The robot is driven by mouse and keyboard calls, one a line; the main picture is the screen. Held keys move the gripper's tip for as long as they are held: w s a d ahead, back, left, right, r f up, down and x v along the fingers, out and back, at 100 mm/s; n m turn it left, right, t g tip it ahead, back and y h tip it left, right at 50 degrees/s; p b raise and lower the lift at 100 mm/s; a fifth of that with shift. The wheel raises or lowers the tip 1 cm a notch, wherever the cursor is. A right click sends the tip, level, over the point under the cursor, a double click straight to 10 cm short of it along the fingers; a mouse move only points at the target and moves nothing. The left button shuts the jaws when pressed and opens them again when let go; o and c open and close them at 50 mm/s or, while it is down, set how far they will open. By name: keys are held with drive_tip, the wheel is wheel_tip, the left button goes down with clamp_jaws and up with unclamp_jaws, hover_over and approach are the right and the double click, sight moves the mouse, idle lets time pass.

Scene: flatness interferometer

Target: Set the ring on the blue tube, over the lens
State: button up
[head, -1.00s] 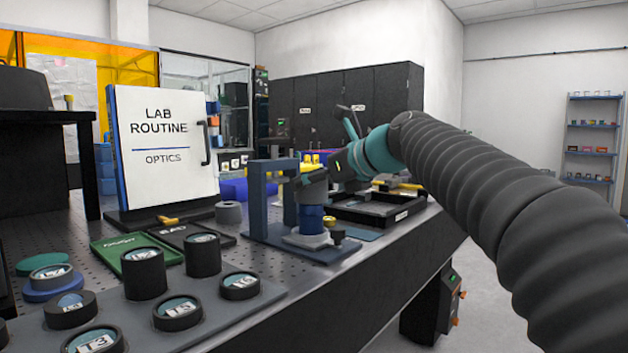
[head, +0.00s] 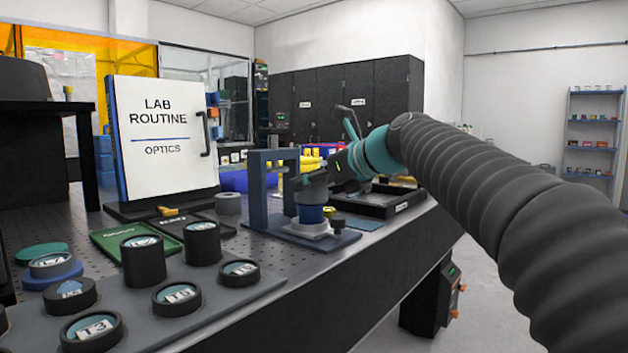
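The blue tube (head: 312,214) stands upright in a light grey collar on a dark blue base plate (head: 335,242), beside a blue frame-like post. My gripper (head: 312,192) is small and dark here, at the top of the tube, with its teal wrist to the upper right. It hides the tube's upper end, and the lens cannot be seen. Whether the fingers are open, or hold the ring, cannot be told. A grey ring-shaped piece (head: 228,203) lies on the bench left of the blue post; I cannot tell whether it is the task's ring.
Several black lens holders (head: 144,262) stand on a grey plate at the front left. The LAB ROUTINE board (head: 160,140) stands behind them. A black tray (head: 385,203) lies right of the tube. The blue post (head: 258,195) rises close left of my gripper.

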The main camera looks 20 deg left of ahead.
drive_tip(key=o, duration=0.9)
drive_tip(key=shift+d, duration=0.1)
drive_tip(key=v, duration=1.2)
drive_tip(key=shift+s, duration=0.1)
